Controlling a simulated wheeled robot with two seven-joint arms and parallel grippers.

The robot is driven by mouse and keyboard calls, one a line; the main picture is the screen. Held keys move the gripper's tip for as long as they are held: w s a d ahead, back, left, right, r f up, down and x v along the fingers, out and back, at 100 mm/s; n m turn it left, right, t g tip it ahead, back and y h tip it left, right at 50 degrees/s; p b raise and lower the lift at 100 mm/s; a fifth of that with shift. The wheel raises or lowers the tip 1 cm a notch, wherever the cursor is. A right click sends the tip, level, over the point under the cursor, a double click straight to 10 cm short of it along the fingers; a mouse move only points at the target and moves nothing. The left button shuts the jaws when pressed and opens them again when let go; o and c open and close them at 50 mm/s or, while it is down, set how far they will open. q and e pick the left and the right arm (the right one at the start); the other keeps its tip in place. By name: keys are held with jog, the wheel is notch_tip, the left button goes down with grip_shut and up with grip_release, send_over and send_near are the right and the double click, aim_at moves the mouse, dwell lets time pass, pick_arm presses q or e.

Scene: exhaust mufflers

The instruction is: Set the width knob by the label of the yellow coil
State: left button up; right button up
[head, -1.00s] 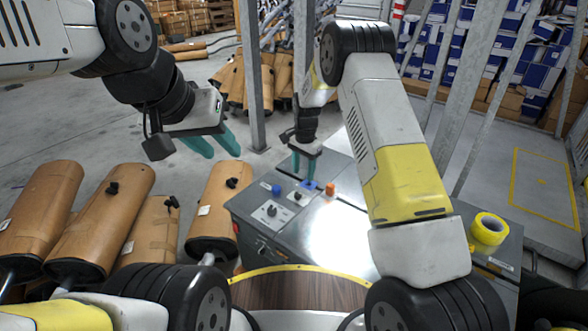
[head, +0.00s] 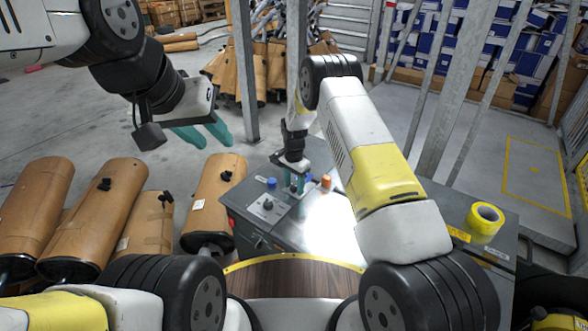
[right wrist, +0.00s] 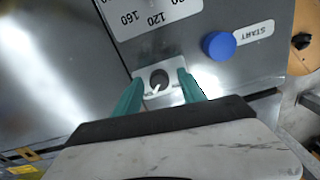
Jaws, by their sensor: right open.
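The yellow coil (head: 486,220) lies on the right part of the grey bench. A yellow label (head: 459,234) and a white label (head: 496,253) are beside it; their text is too small to read. A knob (head: 267,205) sits on a white plate on the left panel. A smaller black knob (right wrist: 159,80) is between the fingers of my open right gripper (right wrist: 160,96), with a gap visible on both sides. My right gripper also shows low over the panel (head: 294,183). I cannot read which knob is for width. My left gripper (head: 203,134) is open and empty in the air.
A numbered scale plate (right wrist: 150,15) and a blue START button (right wrist: 219,45) are near the small knob. An orange knob (head: 326,182) stands further right.

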grip_shut()
dwell(0.3)
jog(key=n, duration=0.4)
jog(key=shift+n, duration=0.4)
jog(key=n, duration=0.4)
jog(key=shift+n, duration=0.3)
jog(key=n, duration=0.4)
jog(key=shift+a+r, duration=0.1)
jog(key=shift+n, duration=2.4)
